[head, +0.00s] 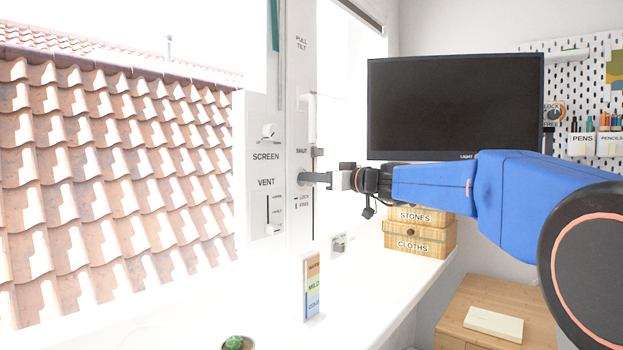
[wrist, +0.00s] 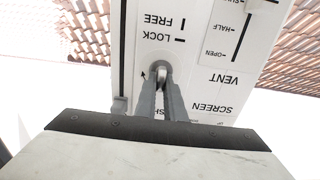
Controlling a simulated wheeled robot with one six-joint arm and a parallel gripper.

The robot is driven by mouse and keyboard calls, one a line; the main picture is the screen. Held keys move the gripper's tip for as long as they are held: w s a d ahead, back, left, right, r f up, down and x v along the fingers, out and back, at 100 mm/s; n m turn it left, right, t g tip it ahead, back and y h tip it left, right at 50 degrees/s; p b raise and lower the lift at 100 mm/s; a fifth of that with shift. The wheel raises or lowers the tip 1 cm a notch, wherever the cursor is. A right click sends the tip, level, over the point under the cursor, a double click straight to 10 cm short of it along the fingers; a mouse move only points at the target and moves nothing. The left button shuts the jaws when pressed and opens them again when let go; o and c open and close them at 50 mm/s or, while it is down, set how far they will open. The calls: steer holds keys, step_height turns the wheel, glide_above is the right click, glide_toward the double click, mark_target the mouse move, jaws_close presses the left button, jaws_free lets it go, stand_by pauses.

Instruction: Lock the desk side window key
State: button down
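The window key (wrist: 161,75) is a small pale metal piece on the white window frame (head: 301,100). In the wrist view it shows between the tips of my gripper (wrist: 160,82), whose two grey fingers close in on it from both sides. The key looks narrow and upright there, in line with the upright mark beside FREE; LOCK has a level mark. These labels read upside down in the wrist view. In the head view my gripper (head: 306,178) reaches the frame from the right, just above the LOCK/FREE label (head: 301,201), and hides the key.
A SCREEN knob (head: 268,131) and a VENT slider (head: 273,212) sit left of the key. A monitor (head: 455,105) stands behind my arm. Labelled boxes (head: 418,238), a coloured card (head: 312,287) and a small cactus (head: 235,342) stand below. The sill's middle is mostly clear.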

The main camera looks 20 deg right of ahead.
steer(key=shift+m, duration=0.3)
steer(key=m, duration=0.4)
steer(key=shift+w+d+f+m, duration=0.1)
steer(key=shift+w+d+m, duration=0.1)
steer(key=shift+m, duration=0.1)
steer(key=shift+w+d+f+m, duration=0.1)
steer(key=shift+f+m, duration=0.05)
steer(key=shift+m, duration=1.95)
steer(key=shift+d+f+m, duration=0.1)
steer(key=shift+f+m, duration=0.1)
steer(key=shift+m, duration=1.9)
steer(key=shift+w+d+f+m, duration=0.1)
steer(key=shift+f+m, duration=0.05)
steer(key=shift+m, duration=1.95)
steer(key=c, duration=1.9)
jaws_free()
steer(key=shift+o, duration=0.2)
